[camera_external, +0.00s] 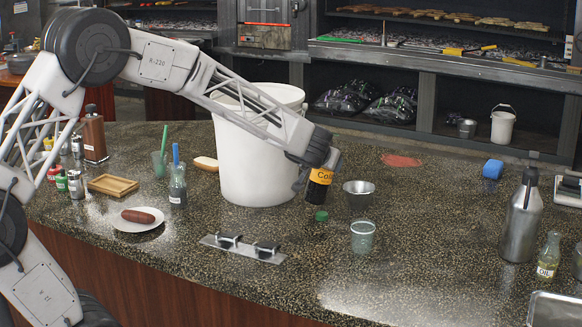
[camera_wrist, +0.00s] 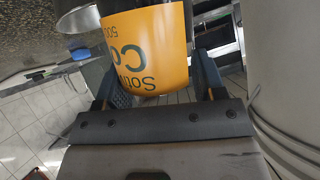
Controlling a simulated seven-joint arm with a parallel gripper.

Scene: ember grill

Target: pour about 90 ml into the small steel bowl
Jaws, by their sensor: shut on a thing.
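My gripper (camera_external: 318,170) is shut on a dark bottle (camera_external: 318,190) with an orange label reading "Col". In the wrist view the bottle's orange label (camera_wrist: 150,50) sits between the two fingers (camera_wrist: 155,85). The small steel bowl (camera_external: 359,201) stands on the counter just right of the bottle, apart from it. A bowl-like metal rim (camera_wrist: 78,18) shows at the wrist view's upper left.
A green cap (camera_external: 321,216) lies in front of the bottle. A clear cup (camera_external: 362,238) stands in front of the bowl. A large white bucket (camera_external: 250,165) is close on the left. A steel flask (camera_external: 520,220) stands at the right; the counter between is clear.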

